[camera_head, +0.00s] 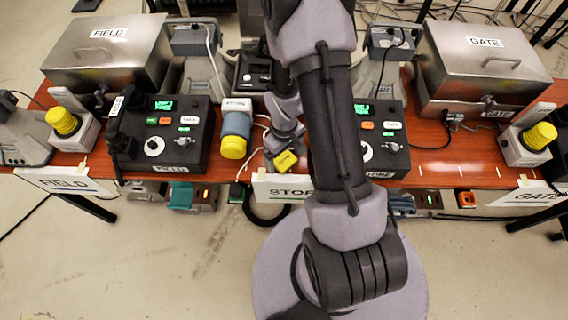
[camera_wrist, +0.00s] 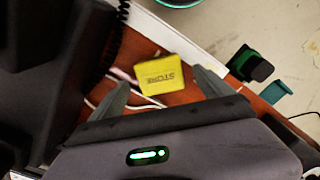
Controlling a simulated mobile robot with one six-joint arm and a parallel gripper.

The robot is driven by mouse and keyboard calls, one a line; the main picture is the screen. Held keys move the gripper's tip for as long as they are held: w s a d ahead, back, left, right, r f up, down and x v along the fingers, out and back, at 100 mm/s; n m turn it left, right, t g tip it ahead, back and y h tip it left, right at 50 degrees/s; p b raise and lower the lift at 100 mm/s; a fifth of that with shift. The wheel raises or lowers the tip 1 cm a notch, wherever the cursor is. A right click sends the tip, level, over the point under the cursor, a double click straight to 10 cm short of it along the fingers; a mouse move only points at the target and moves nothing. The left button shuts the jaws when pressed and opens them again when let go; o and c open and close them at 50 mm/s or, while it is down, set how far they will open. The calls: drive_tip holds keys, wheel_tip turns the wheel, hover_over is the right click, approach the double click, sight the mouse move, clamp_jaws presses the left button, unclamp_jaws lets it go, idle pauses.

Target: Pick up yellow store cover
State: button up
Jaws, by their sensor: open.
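The yellow store cover (camera_wrist: 160,75) lies on the red-brown table top, its dark STORE lettering upside down in the wrist view. My gripper (camera_wrist: 162,88) is open, with one grey finger to the left of the cover and one to the right. The cover sits between and slightly beyond the fingertips, with small gaps visible on both sides. In the head view the yellow cover (camera_head: 285,161) shows just below the end of my arm, near the table's front edge. My gripper (camera_head: 283,148) is partly hidden there by my own arm.
A yellow-capped blue cylinder (camera_head: 235,135) stands just left of the cover. The FIELD phone console (camera_head: 165,135) is farther left. A white STORE sign (camera_head: 285,187) hangs at the table edge. Pale cables (camera_wrist: 120,98) lie by the cover. A dark phone body (camera_wrist: 45,60) fills the wrist view's left.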

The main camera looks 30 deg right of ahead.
drive_tip(key=shift+f, duration=0.85)
drive_tip(key=shift+r, duration=0.15)
drive_tip(key=c, duration=1.6)
